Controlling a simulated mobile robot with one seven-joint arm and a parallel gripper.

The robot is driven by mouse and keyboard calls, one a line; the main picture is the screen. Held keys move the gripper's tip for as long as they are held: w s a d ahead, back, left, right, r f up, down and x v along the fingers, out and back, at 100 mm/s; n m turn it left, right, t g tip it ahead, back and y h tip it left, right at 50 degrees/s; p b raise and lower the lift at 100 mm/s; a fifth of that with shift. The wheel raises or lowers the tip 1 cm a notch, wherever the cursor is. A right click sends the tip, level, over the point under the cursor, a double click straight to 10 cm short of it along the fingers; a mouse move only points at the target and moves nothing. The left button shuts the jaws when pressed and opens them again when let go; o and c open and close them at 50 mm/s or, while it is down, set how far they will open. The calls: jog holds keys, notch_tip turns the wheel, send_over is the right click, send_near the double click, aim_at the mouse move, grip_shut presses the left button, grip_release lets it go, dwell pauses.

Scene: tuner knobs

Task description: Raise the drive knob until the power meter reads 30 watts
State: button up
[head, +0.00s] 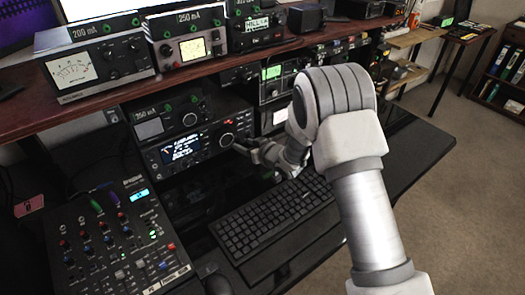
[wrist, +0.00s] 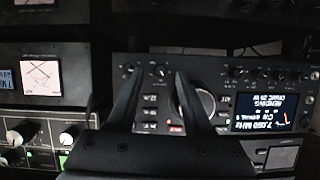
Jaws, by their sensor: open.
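The black radio (head: 188,145) sits under the shelf, with a lit display (head: 181,149) and a large round knob (head: 227,138). In the upside-down wrist view, the display (wrist: 264,112) shows "7.050 MHz" and small text I cannot read surely. My gripper (head: 243,146) is open in front of the radio's right side. In the wrist view, its two dark fingers (wrist: 158,80) reach toward a small knob (wrist: 160,71), which shows between their tips; I see no clear contact. The large knob (wrist: 205,102) is partly behind one finger. I cannot read which knob is drive or which meter is power.
A white-faced needle meter (head: 71,70) and a cross-needle meter (head: 192,49) stand on the wooden shelf (head: 120,88) above. A keyboard (head: 275,225) lies below my gripper. A mixer (head: 115,240) is at the lower left. Another stack of equipment (head: 272,85) stands right of the radio.

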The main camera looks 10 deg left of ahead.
jog(key=p+v, duration=0.1)
jog(key=v, duration=1.5)
jog(key=shift+r, duration=0.1)
jog(key=shift+r+p, duration=0.1)
jog(key=shift+p, duration=0.2)
jog(key=s+d+r+m+t+h+p, duration=0.15)
jog(key=d+r+m+h+p, duration=0.55)
jog(key=d+r, duration=1.15)
jog(key=s+d+r+m+g+h, duration=0.1)
jog(key=s+d+r, duration=0.1)
jog(key=s, duration=0.5)
jog(key=s+d+r+g+h+p, duration=0.1)
jog(key=s+r, duration=0.3)
jog(key=s, duration=0.4)
jog(key=s+d+r+m+g+h, duration=0.1)
jog(key=s+d+r+g, duration=0.1)
jog(key=s, duration=0.6)
notch_tip(320, 180, up, 2)
jog(key=shift+s+d+r+m+h+p, duration=0.1)
jog(key=shift+s+d+m+h+p, duration=0.2)
jog(key=shift+d, duration=0.2)
jog(key=shift+w+g, duration=0.1)
jog(key=shift+g, duration=0.15)
